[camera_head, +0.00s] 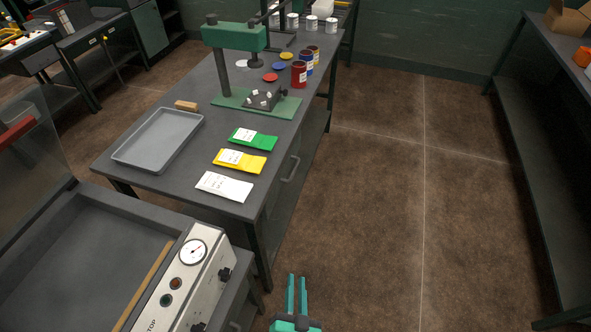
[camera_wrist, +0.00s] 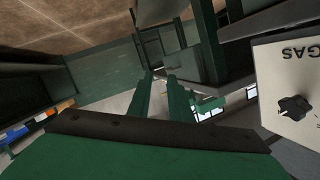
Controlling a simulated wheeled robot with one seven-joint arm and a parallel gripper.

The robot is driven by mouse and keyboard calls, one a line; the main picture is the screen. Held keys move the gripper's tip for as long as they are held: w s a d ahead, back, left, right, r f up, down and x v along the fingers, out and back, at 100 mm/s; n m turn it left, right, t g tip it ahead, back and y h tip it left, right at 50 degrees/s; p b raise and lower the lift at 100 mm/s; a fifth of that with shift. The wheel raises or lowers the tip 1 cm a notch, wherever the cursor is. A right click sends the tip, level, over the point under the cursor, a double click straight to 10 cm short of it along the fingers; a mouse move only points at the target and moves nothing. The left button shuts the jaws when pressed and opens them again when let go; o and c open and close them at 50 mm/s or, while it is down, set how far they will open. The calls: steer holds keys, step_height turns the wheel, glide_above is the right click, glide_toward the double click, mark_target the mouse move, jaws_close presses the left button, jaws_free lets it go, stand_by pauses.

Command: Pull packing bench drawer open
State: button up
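The dark grey packing bench (camera_head: 178,188) runs from the lower left toward the back in the head view. A grey bar handle (camera_head: 291,169) is on its right side, below the top, on what looks like a drawer front (camera_head: 283,188). The front looks closed against the bench. My green gripper (camera_head: 297,279) is at the bottom of the head view, in front of the handle and apart from it. Its two fingers stand apart with nothing between them. They also show in the wrist view (camera_wrist: 160,77). I cannot make out the handle there.
A sealing machine with a gauge and knobs (camera_head: 190,280) stands close to my gripper's left. The bench top holds a grey tray (camera_head: 121,158), several packets, a green press (camera_head: 222,75) and cans. A dark shelf (camera_head: 535,150) is at right. The floor between is clear.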

steer(key=w+m, duration=0.3)
steer(key=w, duration=1.6)
steer(key=m, duration=0.3)
glide_toward(295, 172)
steer(key=w, duration=0.1)
steer(key=x, duration=1.1)
steer(key=shift+s+f, duration=0.1)
steer(key=shift+f, duration=0.05)
jaws_close()
